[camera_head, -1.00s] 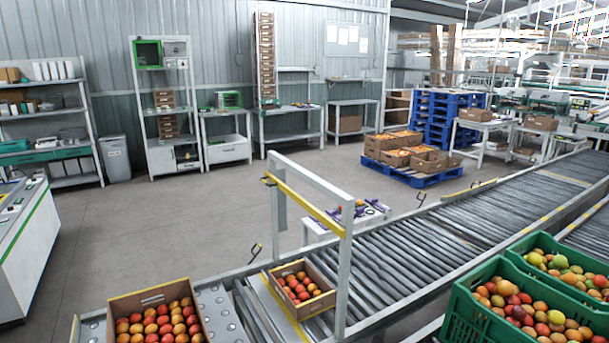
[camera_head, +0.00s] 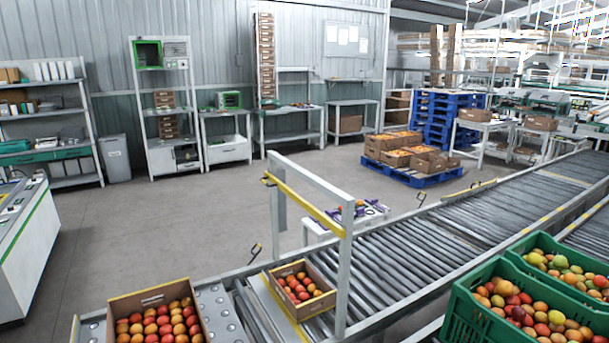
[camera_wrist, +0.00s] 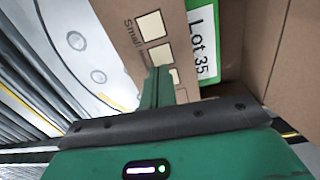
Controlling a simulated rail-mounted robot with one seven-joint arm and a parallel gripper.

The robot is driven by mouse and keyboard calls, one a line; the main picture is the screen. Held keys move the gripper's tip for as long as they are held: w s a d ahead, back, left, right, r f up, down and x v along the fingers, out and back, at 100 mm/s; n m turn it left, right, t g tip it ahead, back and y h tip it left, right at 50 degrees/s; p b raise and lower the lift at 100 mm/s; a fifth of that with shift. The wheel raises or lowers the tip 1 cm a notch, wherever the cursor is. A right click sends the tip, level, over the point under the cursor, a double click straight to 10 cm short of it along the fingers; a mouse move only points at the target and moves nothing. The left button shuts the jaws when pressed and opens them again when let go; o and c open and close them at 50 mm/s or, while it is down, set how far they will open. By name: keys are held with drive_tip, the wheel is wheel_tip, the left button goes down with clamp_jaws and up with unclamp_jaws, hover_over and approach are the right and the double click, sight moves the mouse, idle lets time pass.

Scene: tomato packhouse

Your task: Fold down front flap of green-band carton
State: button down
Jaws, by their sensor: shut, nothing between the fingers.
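In the wrist view a brown cardboard carton (camera_wrist: 120,12) fills the upper middle and right. It bears a green-edged label (camera_wrist: 203,42) reading "Lot 35", and a panel with "Small" and pale squares. My green gripper (camera_wrist: 158,80) is shut and empty, its fingers in front of the panel with the squares. I cannot tell whether they touch it. The gripper body hides the lower part of the carton. In the head view an open carton of red and orange tomatoes (camera_head: 112,309) stands at the bottom left; no green band shows on it there. My gripper is outside that view.
A second tomato carton (camera_head: 275,272) sits on the roller conveyor (camera_head: 420,250) by a white and yellow frame (camera_head: 345,270). Green crates of tomatoes (camera_head: 470,318) stand at the lower right. A metal plate with round studs (camera_wrist: 75,42) lies left of the carton in the wrist view.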

wheel_tip(320, 180, up, 7)
drive_tip(key=p, duration=0.7)
idle(0.3)
